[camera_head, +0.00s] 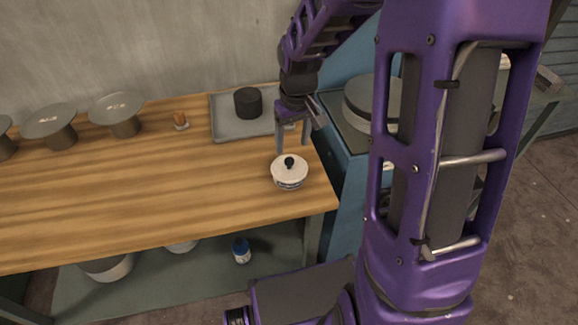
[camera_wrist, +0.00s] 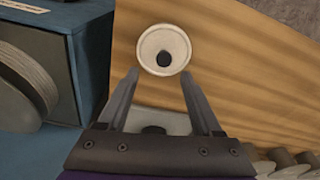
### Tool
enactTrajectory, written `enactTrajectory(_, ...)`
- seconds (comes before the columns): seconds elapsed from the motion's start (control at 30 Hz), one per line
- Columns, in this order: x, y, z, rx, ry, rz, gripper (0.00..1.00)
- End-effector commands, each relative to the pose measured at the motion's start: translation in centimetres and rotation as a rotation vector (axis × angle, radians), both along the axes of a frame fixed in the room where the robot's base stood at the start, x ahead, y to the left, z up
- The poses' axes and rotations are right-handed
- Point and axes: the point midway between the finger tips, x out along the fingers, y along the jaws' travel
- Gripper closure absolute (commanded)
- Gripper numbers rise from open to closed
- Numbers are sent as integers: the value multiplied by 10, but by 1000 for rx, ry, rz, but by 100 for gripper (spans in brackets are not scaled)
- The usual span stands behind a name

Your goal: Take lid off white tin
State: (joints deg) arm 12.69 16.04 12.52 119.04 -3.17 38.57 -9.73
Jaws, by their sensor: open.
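The white tin (camera_head: 291,183) stands upright near the right front corner of the wooden table. Its white lid (camera_head: 284,166) with a black knob (camera_head: 289,161) sits on top. In the wrist view the lid (camera_wrist: 151,43) shows from above, with its dark knob near the middle. My gripper (camera_head: 292,149) is open and empty, above and just behind the tin. In the wrist view the fingers (camera_wrist: 160,78) spread on either side below the lid, apart from it. The tin's body is hidden under the lid there.
A grey tray (camera_head: 227,124) with a black cylinder (camera_head: 248,102) lies behind the tin. A blue cabinet (camera_head: 345,165) borders the table's right side. The table left of the tin is clear.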

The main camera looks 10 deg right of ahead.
Motion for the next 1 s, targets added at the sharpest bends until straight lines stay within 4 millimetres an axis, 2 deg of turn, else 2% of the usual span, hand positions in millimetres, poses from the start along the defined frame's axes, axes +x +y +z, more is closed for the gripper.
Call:
enactTrajectory(0.33,-1,6,-46,0,2,1,33)
enactTrajectory(0.67,1,6,-52,0,-1,0,33)
enactTrajectory(1.0,1,6,-52,0,-1,0,93)
